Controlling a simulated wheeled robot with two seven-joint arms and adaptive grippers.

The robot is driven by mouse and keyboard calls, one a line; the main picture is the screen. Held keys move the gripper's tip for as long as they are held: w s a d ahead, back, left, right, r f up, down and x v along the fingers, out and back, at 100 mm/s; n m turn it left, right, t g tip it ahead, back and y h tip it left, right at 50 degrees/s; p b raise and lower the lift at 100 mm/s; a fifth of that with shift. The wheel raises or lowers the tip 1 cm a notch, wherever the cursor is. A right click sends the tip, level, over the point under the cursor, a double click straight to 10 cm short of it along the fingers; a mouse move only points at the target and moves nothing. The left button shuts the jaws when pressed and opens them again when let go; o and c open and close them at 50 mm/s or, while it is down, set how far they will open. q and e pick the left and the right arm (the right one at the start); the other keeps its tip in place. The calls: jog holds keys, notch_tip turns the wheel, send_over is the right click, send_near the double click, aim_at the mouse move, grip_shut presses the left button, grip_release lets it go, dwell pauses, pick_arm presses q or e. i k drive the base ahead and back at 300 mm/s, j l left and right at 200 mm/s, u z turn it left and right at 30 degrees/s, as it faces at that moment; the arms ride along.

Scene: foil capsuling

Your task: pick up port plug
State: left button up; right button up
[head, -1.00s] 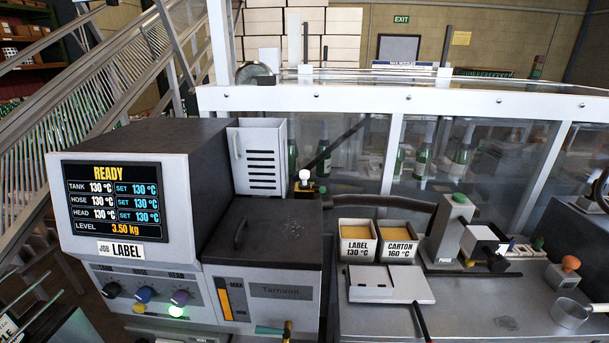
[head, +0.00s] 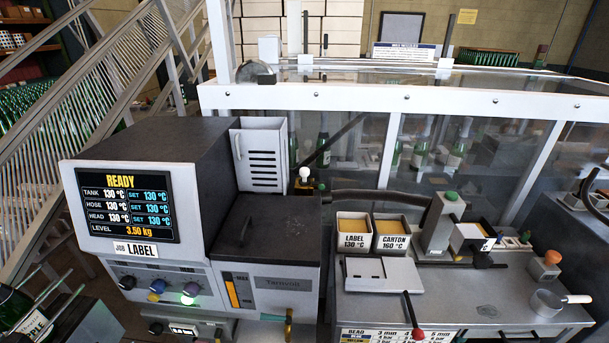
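I cannot pick out the port plug for certain. A brass fitting (head: 288,314) with a teal part beside it sits low at the front of the grey glue melter (head: 265,283). Small coloured pieces (head: 512,239) stand in a holder at the right of the metal bench, too small to tell apart. The melter's screen (head: 127,205) reads READY, and its dark lid (head: 275,225) is down. Neither of my grippers shows in the head view.
Two glue bins (head: 354,238), LABEL and CARTON, stand behind a flat white box (head: 378,271). A red-knobbed lever (head: 413,318), a small pan (head: 545,303) and an orange-topped block (head: 545,264) are on the bench (head: 470,295). A glazed guard (head: 400,97) stands behind.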

aim_at(303, 171)
jog(key=i+l+u, duration=0.1)
jog(key=l, duration=1.5)
jog(key=i+l, duration=0.1)
jog(key=l, duration=1.45)
jog(key=i+u, duration=0.05)
